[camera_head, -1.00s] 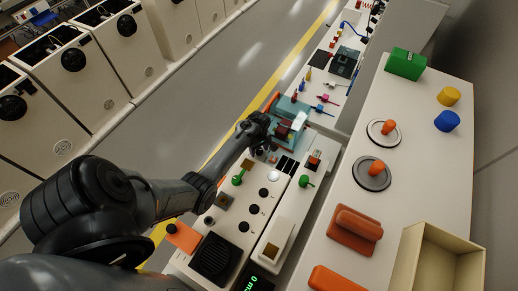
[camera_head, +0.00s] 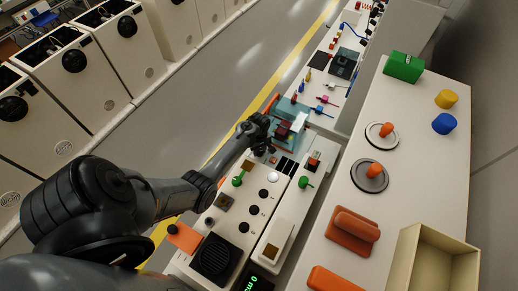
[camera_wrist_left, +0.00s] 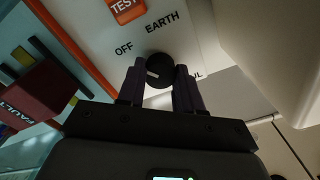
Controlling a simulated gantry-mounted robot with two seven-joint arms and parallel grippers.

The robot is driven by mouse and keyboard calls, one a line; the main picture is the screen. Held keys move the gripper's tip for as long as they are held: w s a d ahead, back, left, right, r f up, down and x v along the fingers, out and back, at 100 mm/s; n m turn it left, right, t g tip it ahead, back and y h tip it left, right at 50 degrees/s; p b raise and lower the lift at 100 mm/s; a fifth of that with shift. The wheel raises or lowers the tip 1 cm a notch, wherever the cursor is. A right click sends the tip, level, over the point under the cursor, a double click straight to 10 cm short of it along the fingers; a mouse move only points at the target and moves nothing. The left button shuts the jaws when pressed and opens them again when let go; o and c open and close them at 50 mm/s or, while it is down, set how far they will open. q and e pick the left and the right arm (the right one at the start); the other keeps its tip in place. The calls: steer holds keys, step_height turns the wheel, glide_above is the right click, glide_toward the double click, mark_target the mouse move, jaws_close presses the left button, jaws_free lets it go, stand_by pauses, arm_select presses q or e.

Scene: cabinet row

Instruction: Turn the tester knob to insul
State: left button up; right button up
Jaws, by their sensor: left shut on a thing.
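In the left wrist view the black round knob (camera_wrist_left: 160,68) sits on a white panel with an orange border. My left gripper's two fingers (camera_wrist_left: 160,86) are on either side of the knob, shut on it. A small white mark shows on the knob's near side. The labels OFF and EARTH are readable; a third label ending in "L" is mostly hidden by the right finger. My right gripper is not in view.
An orange TEST button (camera_wrist_left: 126,8) is above the OFF label. A dark red block marked FAULT (camera_wrist_left: 35,95) lies to the left in the wrist view. Green knobs (camera_head: 238,181) and black knobs stand on the near console. An open beige bin (camera_head: 432,262) is at the right.

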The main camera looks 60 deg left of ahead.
arm_select(q)
steer(key=m+p, duration=0.3)
steer(key=m, duration=0.1)
steer(key=shift+r, duration=0.2)
steer(key=m+p, duration=0.1)
steer(key=m, duration=0.2)
steer(key=m+p, duration=0.1)
steer(key=m, duration=0.2)
steer(key=shift+f+m, duration=0.1)
steer(key=shift+m, duration=0.2)
steer(key=m, duration=0.5)
steer(key=shift+f+p, duration=0.1)
steer(key=shift+p, duration=0.25)
steer(key=m, duration=0.4)
steer(key=shift+m+b, duration=0.35)
steer(key=shift+m, duration=1.05)
steer(key=shift+d+m, duration=0.1)
steer(key=shift+m, duration=0.3)
steer(key=o, duration=1)
